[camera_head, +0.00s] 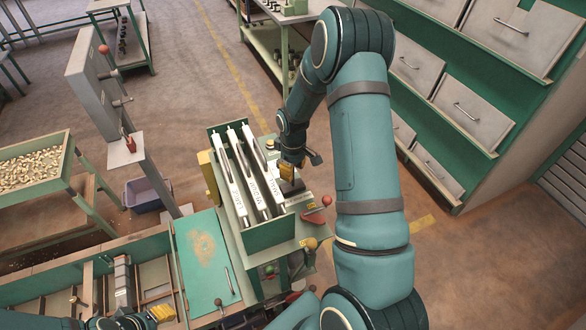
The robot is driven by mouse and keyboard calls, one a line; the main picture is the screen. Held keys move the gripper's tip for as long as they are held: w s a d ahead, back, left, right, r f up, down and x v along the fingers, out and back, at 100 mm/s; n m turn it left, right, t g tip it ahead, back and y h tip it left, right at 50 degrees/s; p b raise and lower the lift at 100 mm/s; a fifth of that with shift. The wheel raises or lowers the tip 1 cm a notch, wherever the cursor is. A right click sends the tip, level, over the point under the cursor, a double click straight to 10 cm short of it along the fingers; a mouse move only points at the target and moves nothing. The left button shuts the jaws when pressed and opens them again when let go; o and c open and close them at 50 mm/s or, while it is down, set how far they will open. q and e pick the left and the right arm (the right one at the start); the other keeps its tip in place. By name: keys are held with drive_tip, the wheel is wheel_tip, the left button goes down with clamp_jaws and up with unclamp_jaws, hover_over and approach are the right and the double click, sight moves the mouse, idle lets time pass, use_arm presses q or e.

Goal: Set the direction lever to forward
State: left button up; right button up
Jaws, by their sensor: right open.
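My right gripper (291,178) is open and hangs over the right end of the labelled three-channel rack (262,232). Its fingers are small and partly hidden by the wrist. I cannot tell which lever is the direction lever. A red-knobbed lever (326,201) stands just right of and nearer than the gripper, apart from it.
A grey upright panel (92,95) with a red-knobbed lever stands at the left. A tray of nuts (30,168) and a blue-grey bin (148,193) are beside it. A green lid (203,262) lies left of the rack. Drawer cabinets (455,100) line the right.

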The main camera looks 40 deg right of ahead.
clamp_jaws()
drive_tip(key=shift+s+d+f+t+y+b, duration=0.15)
drive_tip(key=shift+s+d+t+y+b, duration=0.05)
drive_tip(key=shift+d+y+b, duration=0.4)
drive_tip(key=shift+s+d+f+t+y+b, duration=0.2)
drive_tip(key=shift+d+y+b, duration=0.25)
drive_tip(key=shift+d+y, duration=0.15)
drive_tip(key=shift+s+d+f+t+y+b, duration=0.2)
drive_tip(key=shift+d+y+b, duration=0.3)
drive_tip(key=shift+y, duration=0.2)
drive_tip(key=shift+s+d+f+t+y+b, duration=0.1)
drive_tip(key=shift+d+t+y+b, duration=0.2)
drive_tip(key=shift+y+b, duration=0.35)
drive_tip(key=shift+d+f, duration=0.1)
drive_tip(key=shift+d, duration=0.15)
drive_tip(key=shift+s+d, duration=0.15)
